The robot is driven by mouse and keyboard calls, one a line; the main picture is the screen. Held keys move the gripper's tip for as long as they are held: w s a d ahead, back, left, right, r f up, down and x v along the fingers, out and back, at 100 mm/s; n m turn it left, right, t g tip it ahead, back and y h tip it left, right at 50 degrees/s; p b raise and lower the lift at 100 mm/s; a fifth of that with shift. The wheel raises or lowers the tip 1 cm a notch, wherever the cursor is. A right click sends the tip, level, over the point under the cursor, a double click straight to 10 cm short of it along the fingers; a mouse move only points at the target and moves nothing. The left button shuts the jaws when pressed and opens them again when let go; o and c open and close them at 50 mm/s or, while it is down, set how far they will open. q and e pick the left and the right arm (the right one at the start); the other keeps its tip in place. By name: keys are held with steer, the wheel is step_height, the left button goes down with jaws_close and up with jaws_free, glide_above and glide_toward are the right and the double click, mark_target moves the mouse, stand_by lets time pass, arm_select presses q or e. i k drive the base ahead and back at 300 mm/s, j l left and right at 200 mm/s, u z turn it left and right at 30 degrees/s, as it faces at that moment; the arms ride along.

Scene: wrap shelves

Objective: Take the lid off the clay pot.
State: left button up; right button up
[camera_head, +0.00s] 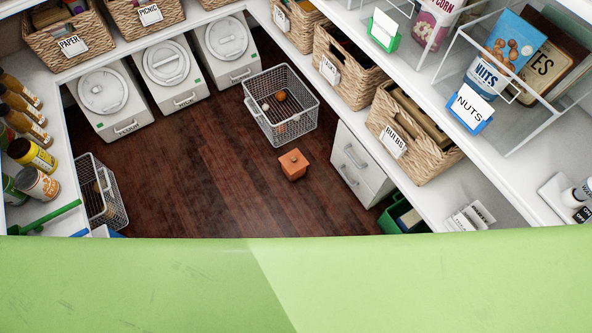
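The clay pot (293,168) is a small orange-brown pot on the dark wooden floor, right of the middle of the head view. Its square lid (293,159), with a small knob on top, sits on the pot. Neither of my grippers shows in the head view, and nothing touches the pot.
A wire basket (281,107) with a few round items stands just behind the pot. A white drawer unit (360,166) is to its right. Bare floor (195,185) lies left of the pot. A green surface (150,285) fills the foreground.

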mark_target(294, 162)
steer(key=i+j+z, duration=0.1)
steer(key=j, duration=0.25)
steer(key=i+j+z, duration=0.15)
steer(key=i+j, duration=0.15)
steer(key=i+j+z, duration=0.1)
steer(key=j, duration=0.35)
steer(key=i, duration=0.1)
